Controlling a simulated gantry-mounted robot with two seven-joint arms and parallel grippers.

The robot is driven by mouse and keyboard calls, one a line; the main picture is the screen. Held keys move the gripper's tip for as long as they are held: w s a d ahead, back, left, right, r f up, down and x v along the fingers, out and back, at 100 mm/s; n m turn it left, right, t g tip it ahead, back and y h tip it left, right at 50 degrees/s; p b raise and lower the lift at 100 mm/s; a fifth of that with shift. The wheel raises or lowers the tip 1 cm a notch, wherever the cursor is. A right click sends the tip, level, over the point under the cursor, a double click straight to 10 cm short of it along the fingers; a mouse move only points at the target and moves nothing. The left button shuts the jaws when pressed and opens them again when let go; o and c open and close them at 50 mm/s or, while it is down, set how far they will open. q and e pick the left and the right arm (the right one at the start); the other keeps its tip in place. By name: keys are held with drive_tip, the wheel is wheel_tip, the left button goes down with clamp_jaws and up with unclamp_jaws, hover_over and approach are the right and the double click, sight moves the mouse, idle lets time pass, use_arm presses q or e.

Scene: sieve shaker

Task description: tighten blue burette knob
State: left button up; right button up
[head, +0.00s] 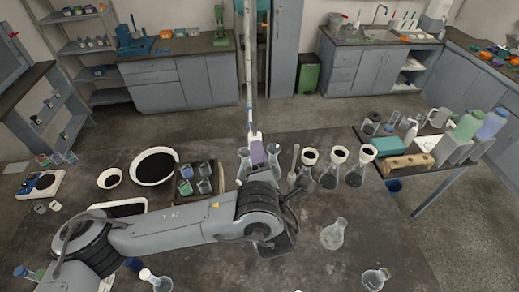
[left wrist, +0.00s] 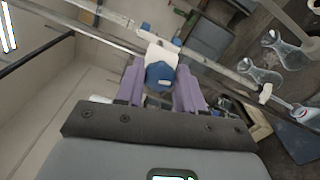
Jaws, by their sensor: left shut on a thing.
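In the left wrist view the blue burette knob (left wrist: 159,74) sits between the two purple fingers of my left gripper (left wrist: 160,88), which is shut on it. A white stopcock body (left wrist: 161,54) shows just beyond the knob, on the burette tube (left wrist: 206,62). In the head view the burette (head: 249,92) stands upright at the table's middle. The purple fingers of my left gripper (head: 258,153) are at its lower part, and the knob is hidden there. My right gripper is not in view.
Flasks with dark-filled funnels (head: 339,155) stand right of the burette. Left are a white bowl (head: 155,149) and a rack of small jars (head: 186,187). An empty flask (head: 333,234) stands in front right. The dark table between is partly clear.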

use_arm(q)
drive_tip(key=shift+m+p, duration=0.9)
drive_tip(key=shift+m, duration=0.6)
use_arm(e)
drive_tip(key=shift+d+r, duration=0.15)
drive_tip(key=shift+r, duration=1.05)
use_arm(q)
drive_tip(key=o, duration=1)
drive_tip(key=shift+s, duration=0.1)
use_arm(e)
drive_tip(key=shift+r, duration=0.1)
